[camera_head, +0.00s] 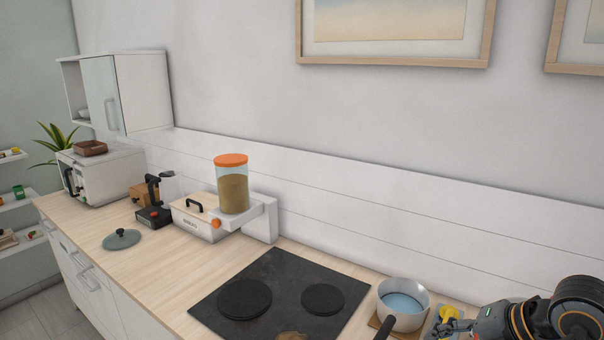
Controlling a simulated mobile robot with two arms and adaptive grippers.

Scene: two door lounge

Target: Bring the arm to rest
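My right arm comes in at the lower right corner, and its dark gripper (458,325) is low beside the white pot, close to a small yellow item (451,312). The fingertips are small and partly cut off by the bottom edge, so I cannot tell whether they are open or shut, or whether they touch the yellow item. My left gripper is not in view.
The white pot (415,291) holds bluish liquid, its dark handle pointing forward. Left of it is the black cooktop (262,286). An orange-lidded dispenser (233,170), a grey-green lid (121,239) and a microwave (112,175) stand farther left. The counter's front left (160,272) is clear.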

